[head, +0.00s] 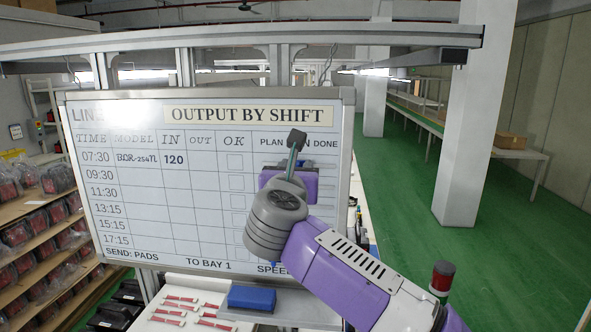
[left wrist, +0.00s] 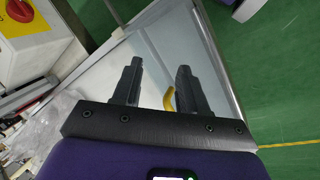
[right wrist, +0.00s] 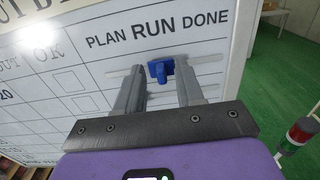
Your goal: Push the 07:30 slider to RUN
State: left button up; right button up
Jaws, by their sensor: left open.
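The whiteboard (head: 150,215) headed OUTPUT BY SHIFT has a 07:30 row at its top. In the right wrist view a blue slider knob (right wrist: 160,70) sits on a pale horizontal track (right wrist: 207,60), below the word RUN (right wrist: 153,31), between PLAN and DONE. My right gripper (right wrist: 160,88) is open, one finger to each side of the knob, with gaps showing; I cannot tell how near the tips are to the board. In the head view my right gripper (head: 296,140) covers the slider. My left gripper (left wrist: 155,85) is open and empty, seen only in its wrist view.
A blue eraser-like block (head: 252,297) lies on a ledge below the board, beside several red-and-white strips (head: 180,300). Shelves with dark boxed parts (head: 40,225) stand left. A yellow curved thing (left wrist: 169,99) shows behind my left fingers. Green floor (head: 400,200) is open at right.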

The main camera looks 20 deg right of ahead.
pick_arm(q)
notch_tip(320, 180, down, 2)
jog(key=shift+f+b, duration=0.1)
jog(key=shift+b, duration=0.95)
pick_arm(e)
jog(key=v, duration=0.7)
jog(key=shift+s, duration=0.3)
jog(key=shift+a, duration=0.15)
